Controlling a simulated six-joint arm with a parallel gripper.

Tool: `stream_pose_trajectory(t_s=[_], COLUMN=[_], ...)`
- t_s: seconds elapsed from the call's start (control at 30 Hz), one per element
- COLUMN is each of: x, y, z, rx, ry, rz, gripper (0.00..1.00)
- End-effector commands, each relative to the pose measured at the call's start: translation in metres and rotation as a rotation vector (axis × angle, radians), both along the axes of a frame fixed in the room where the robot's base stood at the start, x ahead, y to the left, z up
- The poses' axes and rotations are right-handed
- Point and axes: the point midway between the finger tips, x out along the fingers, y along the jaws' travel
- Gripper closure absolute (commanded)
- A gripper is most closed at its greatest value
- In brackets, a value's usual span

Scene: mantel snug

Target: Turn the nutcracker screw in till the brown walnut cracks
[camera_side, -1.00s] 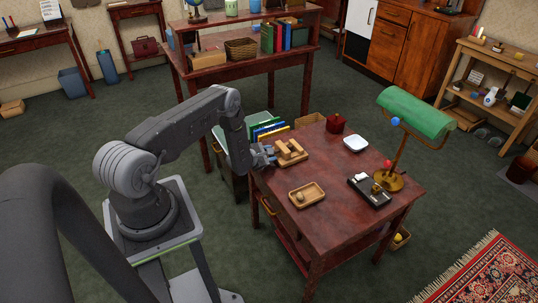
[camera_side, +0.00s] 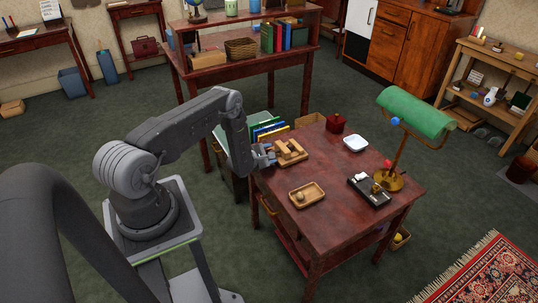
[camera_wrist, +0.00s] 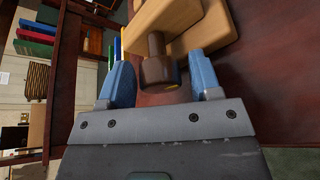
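The wooden nutcracker (camera_side: 291,151) stands on the red-brown table near its left edge in the side view. Part of its pale wooden body (camera_wrist: 190,28) fills the top of the wrist view. Its dark brown screw knob (camera_wrist: 157,68) points toward my gripper (camera_wrist: 164,84). My gripper's two blue fingers stand apart on either side of the knob, with gaps visible; the gripper also shows at the nutcracker's left in the side view (camera_side: 268,155). I cannot make out a walnut in the nutcracker. A small brownish round thing (camera_side: 300,197) lies in a wooden tray.
The wooden tray (camera_side: 318,191) sits at the table's front left. A white dish (camera_side: 355,143), dark red box (camera_side: 336,123), black desk tray (camera_side: 370,196) and green-shaded lamp (camera_side: 414,112) share the table (camera_side: 330,228). Upright coloured folders (camera_side: 268,130) stand behind my gripper.

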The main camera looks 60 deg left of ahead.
Motion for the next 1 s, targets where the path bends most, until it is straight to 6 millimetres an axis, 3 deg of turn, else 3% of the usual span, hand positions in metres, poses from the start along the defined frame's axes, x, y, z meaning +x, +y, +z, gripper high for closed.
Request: stream_pose_trajectory(t_s=[0.47,1.0], x=[-0.009,-0.102], y=[-0.001,-0.024], z=[0.003,0.034], rx=[-0.001,-0.001], ry=[0.002,0.001], rz=[0.001,0.003], gripper=[0.35,0.35])
